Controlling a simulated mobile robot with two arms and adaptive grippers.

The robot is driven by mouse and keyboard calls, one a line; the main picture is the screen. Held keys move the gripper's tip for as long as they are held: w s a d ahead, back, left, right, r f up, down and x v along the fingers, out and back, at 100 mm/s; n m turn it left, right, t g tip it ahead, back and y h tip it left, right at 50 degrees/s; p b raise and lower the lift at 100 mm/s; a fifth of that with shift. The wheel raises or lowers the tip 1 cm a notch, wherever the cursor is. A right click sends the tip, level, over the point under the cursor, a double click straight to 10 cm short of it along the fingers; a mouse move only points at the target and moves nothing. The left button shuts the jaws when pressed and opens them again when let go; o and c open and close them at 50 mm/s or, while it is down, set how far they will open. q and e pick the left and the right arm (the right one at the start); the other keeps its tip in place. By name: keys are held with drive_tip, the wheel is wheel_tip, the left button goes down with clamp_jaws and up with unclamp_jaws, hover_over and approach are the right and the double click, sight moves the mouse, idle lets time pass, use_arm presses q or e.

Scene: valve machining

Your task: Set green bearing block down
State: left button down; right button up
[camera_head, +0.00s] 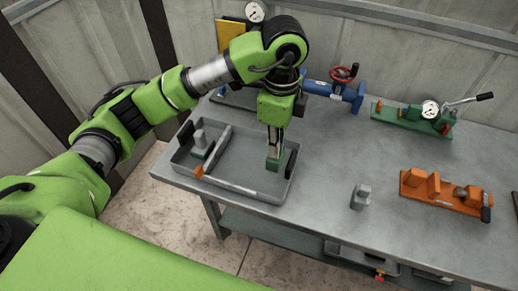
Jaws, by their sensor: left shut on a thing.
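My left gripper (274,148) points down over the right compartment of the grey tray (233,188). It is shut on the green bearing block (274,162), which is low inside the tray, near its right wall. I cannot tell whether the block touches the tray floor. The gripper hides the upper part of the block. My right gripper is not in view.
The tray's left compartment holds a grey part (199,140). A loose grey block (360,196) stands on the table (325,165). An orange fixture (440,192), a green gauge fixture (412,118) and a blue valve (340,92) stand to the right and behind.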

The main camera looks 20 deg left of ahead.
use_arm(q)
drive_tip(key=w+a+f+p, duration=0.1)
drive_tip(key=f, duration=0.2)
drive_tip(key=w+a+f+p, duration=0.1)
drive_tip(key=a+f, duration=0.1)
drive_tip(key=f, duration=0.1)
drive_tip(key=w+a+f+p, duration=0.1)
drive_tip(key=a+f, duration=0.1)
drive_tip(key=f, duration=0.1)
drive_tip(key=shift+w, duration=0.3)
drive_tip(key=shift+f, duration=0.15)
drive_tip(key=shift+d+f, duration=0.1)
drive_tip(key=c, duration=2.4)
unclamp_jaws()
drive_tip(key=shift+f, duration=0.15)
drive_tip(key=o, duration=0.4)
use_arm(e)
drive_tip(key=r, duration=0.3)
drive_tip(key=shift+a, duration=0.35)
use_arm(q)
drive_tip(key=shift+r, duration=0.2)
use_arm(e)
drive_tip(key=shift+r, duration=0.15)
